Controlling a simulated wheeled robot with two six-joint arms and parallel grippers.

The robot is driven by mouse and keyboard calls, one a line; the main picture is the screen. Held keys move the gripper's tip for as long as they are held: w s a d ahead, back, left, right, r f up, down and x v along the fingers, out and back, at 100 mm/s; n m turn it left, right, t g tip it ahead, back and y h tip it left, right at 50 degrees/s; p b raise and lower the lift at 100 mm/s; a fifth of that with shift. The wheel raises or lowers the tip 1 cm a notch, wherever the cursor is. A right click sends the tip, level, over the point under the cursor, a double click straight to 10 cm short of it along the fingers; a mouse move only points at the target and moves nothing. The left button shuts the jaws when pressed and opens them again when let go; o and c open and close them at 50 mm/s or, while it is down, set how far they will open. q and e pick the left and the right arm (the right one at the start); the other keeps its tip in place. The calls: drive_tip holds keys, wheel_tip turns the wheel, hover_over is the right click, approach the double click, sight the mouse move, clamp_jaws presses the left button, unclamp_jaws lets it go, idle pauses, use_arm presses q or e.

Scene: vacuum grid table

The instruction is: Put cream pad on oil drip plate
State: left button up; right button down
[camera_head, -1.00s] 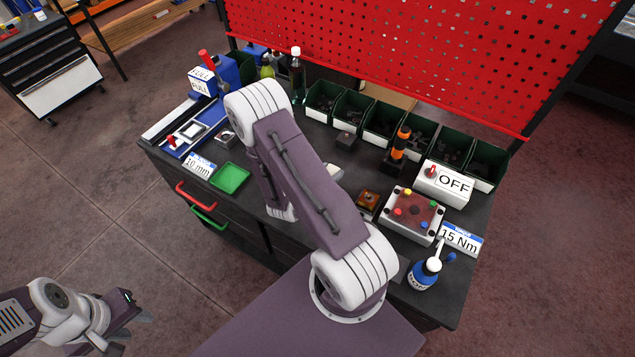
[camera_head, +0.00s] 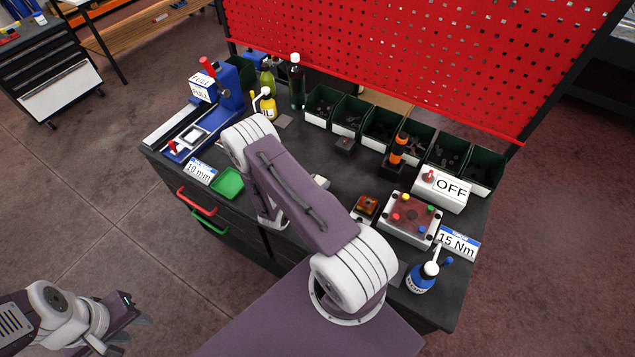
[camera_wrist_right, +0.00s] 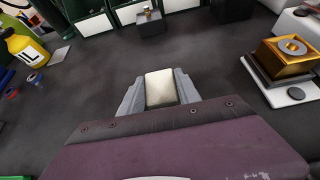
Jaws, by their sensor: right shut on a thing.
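The cream pad (camera_wrist_right: 160,89) is a small pale block between the two grey fingers of my right gripper (camera_wrist_right: 160,93), which is shut on it. In the head view, my own arm hides most of this gripper; a small pale piece (camera_head: 321,182) shows beside the arm. A small flat grey plate (camera_head: 283,121), which looks like the oil drip plate, lies beside the yellow oil can (camera_head: 264,103). It also shows at the left of the right wrist view (camera_wrist_right: 61,53), apart from the pad. My left gripper (camera_head: 138,312) hangs off the table at lower left; its opening is unclear.
Green bins (camera_head: 380,128) line the back edge below the red pegboard (camera_head: 400,50). An amber block (camera_head: 367,206) and a button box (camera_head: 410,217) stand right of the pad. A dark block (camera_wrist_right: 149,22) stands behind it. The tabletop around the pad is mostly clear.

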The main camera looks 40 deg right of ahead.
drive_tip(key=c, duration=0.9)
unclamp_jaws()
drive_tip(key=shift+f, duration=0.1)
drive_tip(key=shift+o, duration=0.2)
